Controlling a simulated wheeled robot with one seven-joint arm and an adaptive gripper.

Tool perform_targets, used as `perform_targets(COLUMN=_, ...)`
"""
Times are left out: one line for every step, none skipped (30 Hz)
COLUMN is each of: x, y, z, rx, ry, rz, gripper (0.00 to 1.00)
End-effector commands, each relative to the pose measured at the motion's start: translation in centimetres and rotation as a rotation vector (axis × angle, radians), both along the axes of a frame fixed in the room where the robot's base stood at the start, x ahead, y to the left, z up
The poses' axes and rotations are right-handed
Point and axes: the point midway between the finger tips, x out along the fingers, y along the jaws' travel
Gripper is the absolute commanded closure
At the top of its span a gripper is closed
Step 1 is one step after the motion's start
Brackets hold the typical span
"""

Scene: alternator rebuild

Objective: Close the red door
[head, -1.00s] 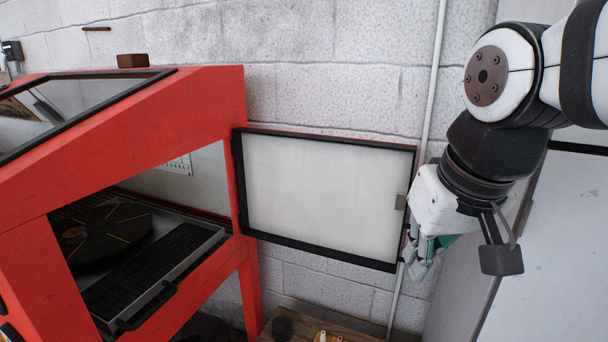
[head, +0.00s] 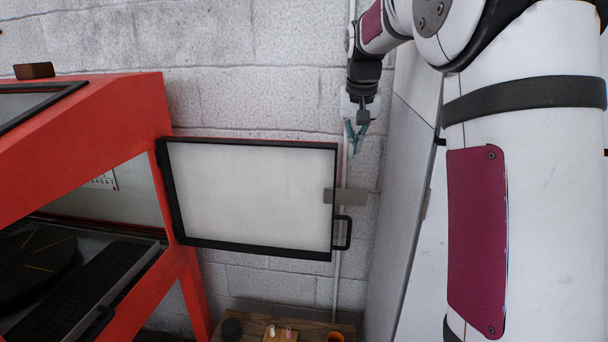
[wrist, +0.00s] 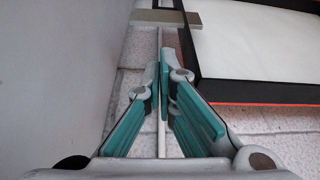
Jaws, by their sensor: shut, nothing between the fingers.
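The door (head: 250,195) hangs wide open from the right side of the red cabinet (head: 115,105). It shows a pale inner panel with a black frame. A black handle (head: 343,233) and a grey latch plate (head: 347,196) are on its free right edge. In the wrist view the door (wrist: 265,45) is at the upper right, with a red edge below its black frame, and the latch plate (wrist: 165,17) is at the top. My gripper (head: 356,142) is shut and empty, just above and right of the door's free edge, apart from it. Its teal fingers (wrist: 165,82) show in the wrist view.
Inside the cabinet are a dark round turntable (head: 30,265) and a grated tray (head: 85,285). A wooden table (head: 235,308) with small items stands below the door. A pale locker (head: 400,185) is close on the right. The block wall (head: 270,95) is behind.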

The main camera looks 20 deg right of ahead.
Motion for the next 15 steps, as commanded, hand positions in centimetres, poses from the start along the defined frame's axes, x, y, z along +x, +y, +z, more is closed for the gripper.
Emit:
perform_targets(x=0.9, y=-1.4, z=-0.4, rx=-0.001, ry=0.005, rz=-0.020, gripper=1.00)
perform_targets(x=1.3, y=-2.1, z=-0.6, rx=-0.003, ry=0.005, rz=-0.030, gripper=1.00)
perform_targets(x=1.8, y=-2.9, z=-0.9, rx=-0.004, ry=0.006, rz=-0.042, gripper=1.00)
perform_targets(x=2.1, y=-3.4, z=-1.1, rx=-0.004, ry=0.007, rz=-0.049, gripper=1.00)
perform_targets(x=2.4, y=-3.8, z=-1.2, rx=-0.005, ry=0.007, rz=-0.055, gripper=1.00)
perform_targets(x=2.6, y=-4.2, z=-1.4, rx=-0.006, ry=0.008, rz=-0.061, gripper=1.00)
perform_targets(x=2.8, y=-4.5, z=-1.5, rx=-0.007, ry=0.007, rz=-0.064, gripper=1.00)
perform_targets(x=2.9, y=-4.6, z=-1.6, rx=-0.007, ry=0.007, rz=-0.067, gripper=1.00)
perform_targets(x=3.0, y=-4.8, z=-1.7, rx=-0.007, ry=0.007, rz=-0.069, gripper=1.00)
perform_targets(x=3.1, y=-4.9, z=-1.9, rx=-0.008, ry=0.007, rz=-0.070, gripper=1.00)
perform_targets(x=3.1, y=-4.9, z=-2.0, rx=-0.007, ry=0.008, rz=-0.070, gripper=1.00)
perform_targets(x=3.2, y=-5.0, z=-2.4, rx=-0.007, ry=0.008, rz=-0.070, gripper=1.00)
perform_targets(x=3.3, y=-5.1, z=-2.7, rx=-0.007, ry=0.009, rz=-0.070, gripper=1.00)
perform_targets(x=3.4, y=-5.1, z=-3.0, rx=-0.007, ry=0.009, rz=-0.070, gripper=1.00)
perform_targets(x=3.5, y=-5.2, z=-3.6, rx=-0.006, ry=0.010, rz=-0.070, gripper=1.00)
